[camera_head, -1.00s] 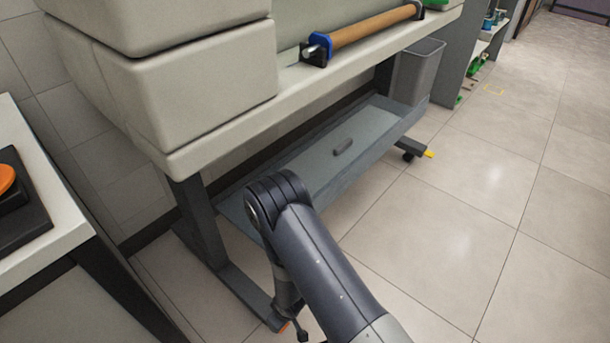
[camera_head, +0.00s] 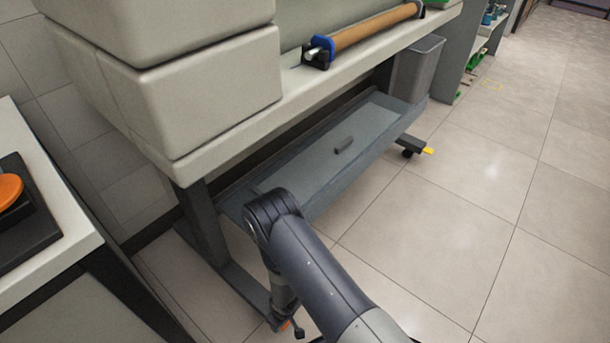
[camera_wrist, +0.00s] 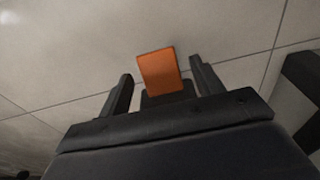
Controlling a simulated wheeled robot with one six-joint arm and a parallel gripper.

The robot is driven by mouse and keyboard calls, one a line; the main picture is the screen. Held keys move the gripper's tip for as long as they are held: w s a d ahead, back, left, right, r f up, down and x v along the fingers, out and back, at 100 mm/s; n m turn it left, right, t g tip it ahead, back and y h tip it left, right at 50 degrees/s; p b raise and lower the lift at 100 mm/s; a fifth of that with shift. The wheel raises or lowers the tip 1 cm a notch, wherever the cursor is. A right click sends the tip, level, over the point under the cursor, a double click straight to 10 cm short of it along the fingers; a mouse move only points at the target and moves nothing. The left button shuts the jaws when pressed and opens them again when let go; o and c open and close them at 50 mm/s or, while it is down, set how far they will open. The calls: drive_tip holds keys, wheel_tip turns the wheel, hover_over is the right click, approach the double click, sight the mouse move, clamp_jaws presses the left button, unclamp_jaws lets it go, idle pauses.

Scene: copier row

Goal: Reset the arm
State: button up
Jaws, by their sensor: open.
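My arm reaches down and away from the lower middle of the head view, bends at its elbow and drops toward the floor beside the large machine stand. My gripper (camera_wrist: 161,68) is in the wrist view with its two dark fingers apart, so it is open. An orange flat piece (camera_wrist: 160,73) shows between the fingers. I cannot tell if it is part of the gripper or a separate thing. In the head view the gripper end is low and mostly hidden behind the arm.
The machine stand (camera_head: 214,238) has a long grey tray (camera_head: 310,203) under its top, close to my elbow. A side table (camera_head: 60,235) with an orange disc (camera_head: 9,190) stands at left. A grey bin (camera_head: 414,72) stands beyond. Tiled floor (camera_head: 470,200) is clear at right.

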drive_tip(key=shift+r+p, duration=0.25)
drive_tip(key=shift+p, duration=0.15)
drive_tip(key=shift+w+d+f+h, duration=0.1)
drive_tip(key=shift+w+h, duration=0.05)
drive_tip(key=shift+h, duration=0.25)
drive_tip(key=shift+g+p, duration=0.3)
drive_tip(key=shift+p, duration=0.1)
